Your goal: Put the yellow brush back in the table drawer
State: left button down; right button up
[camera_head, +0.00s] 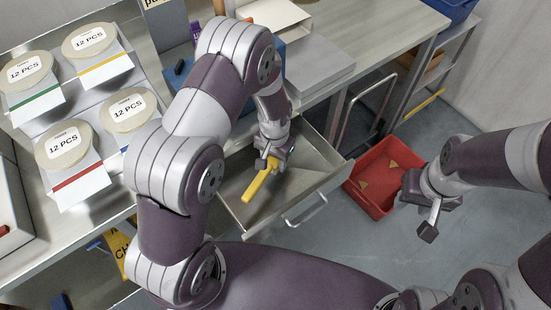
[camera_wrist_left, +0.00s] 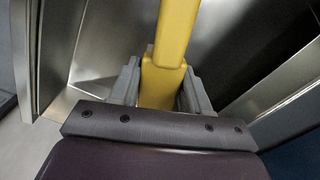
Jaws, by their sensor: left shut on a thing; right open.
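The yellow brush (camera_head: 259,183) is held by my left gripper (camera_head: 272,158) over the open metal table drawer (camera_head: 318,163). The brush hangs at a slant, its free end toward the drawer's front left. In the left wrist view the brush (camera_wrist_left: 172,50) runs up from between the fingers of my left gripper (camera_wrist_left: 160,85), which is shut on it. The drawer's metal walls (camera_wrist_left: 95,45) show around it there. I cannot tell whether the brush touches the drawer floor. My right gripper (camera_head: 430,212) is open and empty, above the floor to the right of the red bin.
A red bin (camera_head: 372,204) with some yellow-brown pieces stands on the floor right of the drawer. The drawer's front handle (camera_head: 305,212) sticks out. A grey box (camera_head: 318,62) lies on the table behind the drawer.

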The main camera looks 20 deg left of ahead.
aim_at(274, 177)
pick_arm(q)
jog(key=f, duration=0.1)
jog(key=s+f, duration=0.1)
jog(key=shift+f, duration=0.3)
jog(key=f, duration=0.1)
jog(key=w+f, duration=0.1)
jog(key=f, duration=0.1)
jog(key=shift+a+f, duration=0.15)
jog(key=shift+s, duration=0.25)
jog(key=c, duration=0.5)
grip_release()
jog(key=shift+w+f, duration=0.1)
